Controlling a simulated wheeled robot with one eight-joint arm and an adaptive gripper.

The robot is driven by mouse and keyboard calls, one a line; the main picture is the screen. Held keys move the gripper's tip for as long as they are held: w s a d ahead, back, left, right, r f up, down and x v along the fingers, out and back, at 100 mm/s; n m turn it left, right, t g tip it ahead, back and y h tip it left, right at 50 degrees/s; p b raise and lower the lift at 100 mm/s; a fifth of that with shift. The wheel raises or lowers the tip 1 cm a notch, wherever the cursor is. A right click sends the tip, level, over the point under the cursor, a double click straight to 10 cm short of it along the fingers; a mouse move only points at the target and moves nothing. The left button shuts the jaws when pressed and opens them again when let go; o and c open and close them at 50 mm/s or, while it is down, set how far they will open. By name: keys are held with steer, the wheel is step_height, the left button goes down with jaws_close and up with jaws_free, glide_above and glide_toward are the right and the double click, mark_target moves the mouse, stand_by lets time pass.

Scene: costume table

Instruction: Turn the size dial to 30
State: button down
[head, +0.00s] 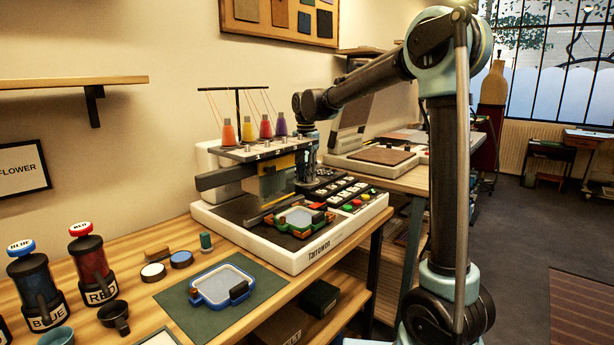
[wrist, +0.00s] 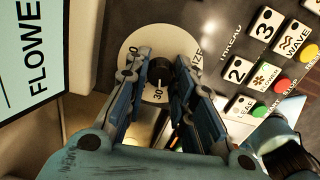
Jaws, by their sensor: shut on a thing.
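The size dial (wrist: 160,34) is a white disc with a dark knob at its centre, in the wrist view. My gripper (wrist: 163,66) is shut on the knob, one finger on each side. The printed 30 (wrist: 158,91) shows just below the knob, between the fingers. The fingers cover much of the disc and part of its label at the right, so the pointer's exact setting cannot be told. In the head view my gripper (head: 309,178) is down at the embroidery machine's panel and hides the dial.
Buttons marked 2 (wrist: 236,69) and 3 (wrist: 267,25), plus green and red buttons, lie right of the dial. A panel reading FLOWE (wrist: 35,65) is close at left. The embroidery machine (head: 290,262) holds a green hoop (head: 296,214). A blue hoop (head: 222,284) lies on the table.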

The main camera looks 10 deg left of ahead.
steer(key=c, duration=1.3)
jaws_free()
step_height(320, 180, up, 12)
steer(key=shift+f, duration=0.1)
